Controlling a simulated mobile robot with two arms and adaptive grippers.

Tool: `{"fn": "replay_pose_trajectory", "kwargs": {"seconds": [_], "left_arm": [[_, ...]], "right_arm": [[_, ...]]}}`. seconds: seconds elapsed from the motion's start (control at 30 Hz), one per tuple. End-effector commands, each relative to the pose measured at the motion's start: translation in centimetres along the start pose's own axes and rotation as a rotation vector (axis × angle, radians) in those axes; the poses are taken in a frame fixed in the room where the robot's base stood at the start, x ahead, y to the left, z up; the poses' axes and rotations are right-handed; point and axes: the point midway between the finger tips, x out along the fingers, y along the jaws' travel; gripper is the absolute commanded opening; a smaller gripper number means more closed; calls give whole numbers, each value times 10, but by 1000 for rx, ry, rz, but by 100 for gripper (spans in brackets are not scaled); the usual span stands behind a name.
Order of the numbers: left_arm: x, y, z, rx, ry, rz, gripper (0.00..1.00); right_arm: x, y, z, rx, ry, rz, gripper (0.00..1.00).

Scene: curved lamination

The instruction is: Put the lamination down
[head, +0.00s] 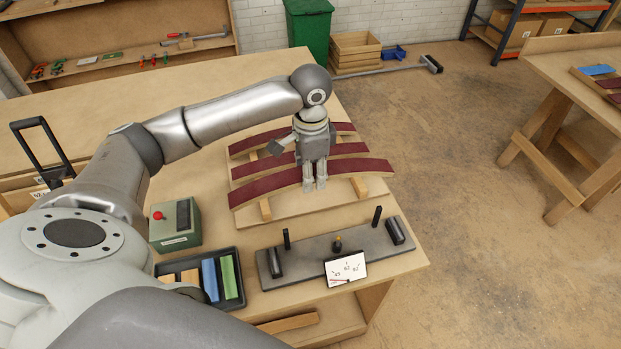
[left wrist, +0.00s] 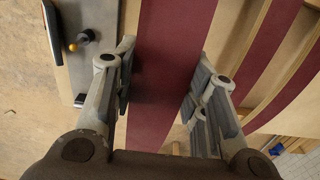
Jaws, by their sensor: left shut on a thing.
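Several curved dark red laminations lie side by side on a wooden rack board (head: 285,218) with light wooden strips. My left gripper (head: 315,186) points down at the front lamination (head: 262,188), with its fingers at the middle of the curve. In the left wrist view, the gripper (left wrist: 160,95) is shut on this lamination (left wrist: 172,45), one finger along each long edge. The lamination sits at the rack's front place, its ends apart from the middle lamination (head: 252,166). Whether it touches the rack under the fingers is hidden. My right gripper is out of view.
In front of the rack is a grey gauge plate (head: 305,262) with black posts and a dial card (head: 345,269). A green box with a red button (head: 174,222) and a black tray (head: 240,299) of coloured blocks stand left of it. Open floor lies right.

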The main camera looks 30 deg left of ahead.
Motion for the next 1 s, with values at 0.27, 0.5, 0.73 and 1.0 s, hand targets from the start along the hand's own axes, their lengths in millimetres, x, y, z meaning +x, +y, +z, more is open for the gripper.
{"fn": "replay_pose_trajectory", "kwargs": {"seconds": [0.27,0.5,0.73,1.0], "left_arm": [[45,-41,-9,-1,-1,0,14],[58,-52,-11,1,1,-1,14],[88,-54,-11,1,-1,1,14],[92,-54,-11,2,1,-2,14]], "right_arm": [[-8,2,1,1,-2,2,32],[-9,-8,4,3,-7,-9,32],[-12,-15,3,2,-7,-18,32],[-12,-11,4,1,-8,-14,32]]}}
